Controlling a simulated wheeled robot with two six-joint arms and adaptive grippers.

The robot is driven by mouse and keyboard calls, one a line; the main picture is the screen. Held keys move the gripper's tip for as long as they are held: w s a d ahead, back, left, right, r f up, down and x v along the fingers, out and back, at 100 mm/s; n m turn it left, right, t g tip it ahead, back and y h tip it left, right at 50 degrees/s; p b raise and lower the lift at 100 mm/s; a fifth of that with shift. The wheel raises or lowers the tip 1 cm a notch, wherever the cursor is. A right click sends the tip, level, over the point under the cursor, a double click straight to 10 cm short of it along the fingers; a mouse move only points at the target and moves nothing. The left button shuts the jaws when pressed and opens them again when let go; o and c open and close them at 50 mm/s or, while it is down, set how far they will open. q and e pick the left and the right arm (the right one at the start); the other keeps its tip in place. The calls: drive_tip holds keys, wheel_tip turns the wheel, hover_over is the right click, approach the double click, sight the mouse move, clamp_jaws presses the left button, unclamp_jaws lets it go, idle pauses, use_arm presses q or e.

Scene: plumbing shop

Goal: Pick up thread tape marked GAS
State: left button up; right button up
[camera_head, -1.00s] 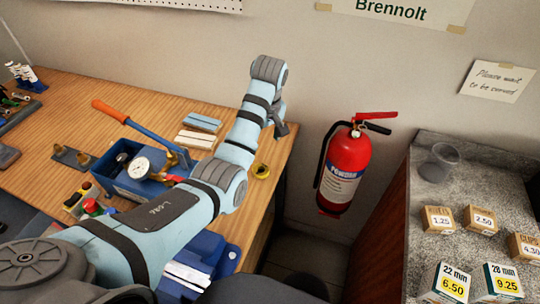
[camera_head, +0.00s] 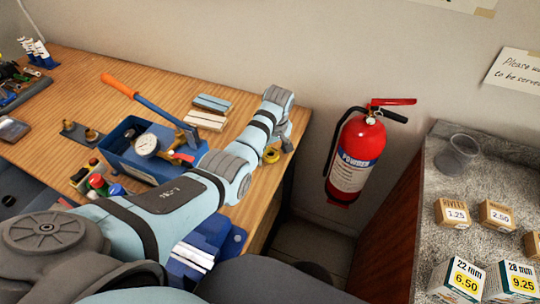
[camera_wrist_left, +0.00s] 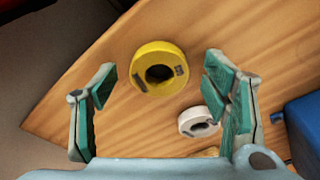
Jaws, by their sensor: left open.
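A yellow tape roll (camera_wrist_left: 141,73) lies flat on the wooden bench in the left wrist view, with small dark marks that I cannot read. It also shows, partly covered by my gripper, in the head view (camera_head: 270,157). A smaller white roll (camera_wrist_left: 186,123) lies just below it in the wrist view, near the right finger. My left gripper (camera_wrist_left: 159,70) is open and empty, its green-padded fingers on either side of the yellow roll in the picture, with no contact visible. In the head view my left gripper (camera_head: 284,143) is at the bench's right end. My right gripper is not in view.
Pale blocks (camera_head: 206,119) lie behind. A red fire extinguisher (camera_head: 352,158) hangs on the wall beyond the bench edge. A speckled counter (camera_head: 425,215) with priced boxes is at right.

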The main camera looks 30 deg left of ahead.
use_arm(q)
drive_tip(key=shift+r, duration=0.1)
drive_tip(key=c, duration=1)
drive_tip(key=shift+o, duration=0.2)
